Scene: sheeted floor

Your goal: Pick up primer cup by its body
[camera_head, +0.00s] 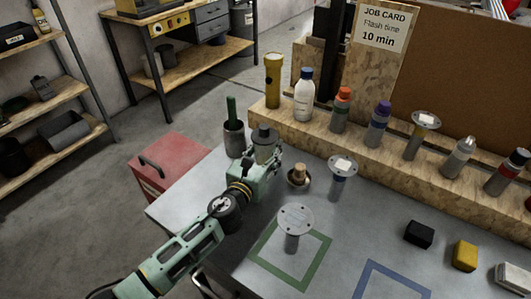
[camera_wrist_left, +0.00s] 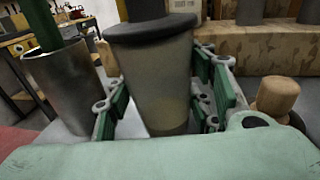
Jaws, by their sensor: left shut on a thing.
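The primer cup (camera_head: 265,146) looks like a grey, tapered cup with a dark lid, upright near the back left of the grey table. In the left wrist view the cup (camera_wrist_left: 160,85) fills the middle, between the green finger pads. My left gripper (camera_head: 262,158) is shut on its body, below the lid. I cannot tell whether its base touches the table. My right gripper is not in view.
A metal pot with a green handle (camera_head: 233,138) stands close left of the cup. A small bowl with a wooden-knobbed tool (camera_head: 299,178) is close right. The wooden ledge (camera_head: 330,145) with several bottles runs behind. Green and blue outlined squares lie in front.

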